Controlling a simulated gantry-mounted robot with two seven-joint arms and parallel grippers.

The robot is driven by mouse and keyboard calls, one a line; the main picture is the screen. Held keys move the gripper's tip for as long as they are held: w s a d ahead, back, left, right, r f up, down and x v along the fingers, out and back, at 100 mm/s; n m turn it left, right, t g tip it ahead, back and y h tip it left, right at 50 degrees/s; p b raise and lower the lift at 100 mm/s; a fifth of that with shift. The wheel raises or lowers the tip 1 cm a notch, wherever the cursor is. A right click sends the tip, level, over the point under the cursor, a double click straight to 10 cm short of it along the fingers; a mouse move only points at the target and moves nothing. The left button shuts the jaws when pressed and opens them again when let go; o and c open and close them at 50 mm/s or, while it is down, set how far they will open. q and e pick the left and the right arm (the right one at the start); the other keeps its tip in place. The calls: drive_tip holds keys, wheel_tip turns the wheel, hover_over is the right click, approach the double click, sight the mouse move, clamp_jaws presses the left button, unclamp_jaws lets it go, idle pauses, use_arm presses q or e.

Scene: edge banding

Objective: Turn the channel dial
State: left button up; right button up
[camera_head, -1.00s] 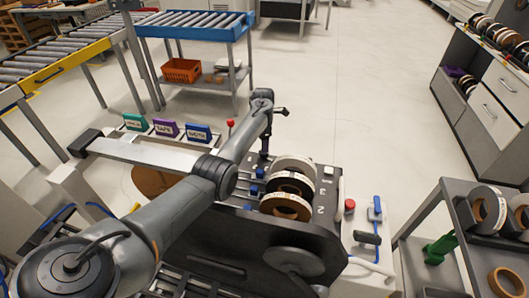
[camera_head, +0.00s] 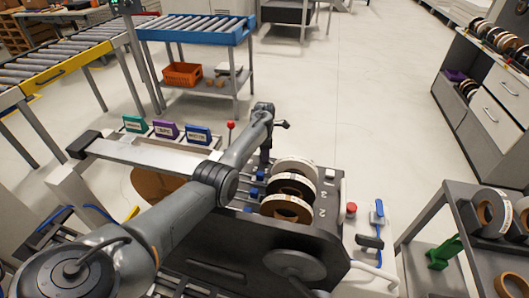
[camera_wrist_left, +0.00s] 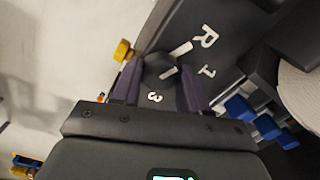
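My left gripper (camera_wrist_left: 160,85) shows in the left wrist view with its two purple-grey fingers spread apart, one on each side of a round dark dial knob (camera_wrist_left: 160,66). Little gap shows between fingers and knob; I cannot tell whether they touch it. White marks, among them an R, a 1 and a 3, stand on the dark panel (camera_wrist_left: 225,55) around the knob. In the head view my left gripper (camera_head: 265,156) points down at the far side of the dark machine (camera_head: 225,245), where the dial cannot be made out. My right gripper is not in view.
Several tape reels (camera_head: 293,185) stand upright on the machine just right of my left gripper. A red button (camera_head: 351,207) is on its right side. Green, purple and blue labelled blocks (camera_head: 166,129) stand behind it. A cart with reels (camera_head: 492,211) is at right.

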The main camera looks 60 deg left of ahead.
use_arm(q)
drive_tip(key=c, duration=0.4)
drive_tip(key=m+p, duration=0.2)
drive_tip(key=m, duration=0.1)
drive_tip(key=shift+r, duration=0.15)
drive_tip(key=m, duration=0.4)
drive_tip(key=shift+p, duration=0.4)
drive_tip(key=m, duration=0.6)
drive_tip(key=shift+p, duration=0.4)
drive_tip(key=m, duration=0.4)
drive_tip(key=shift+m, duration=0.3)
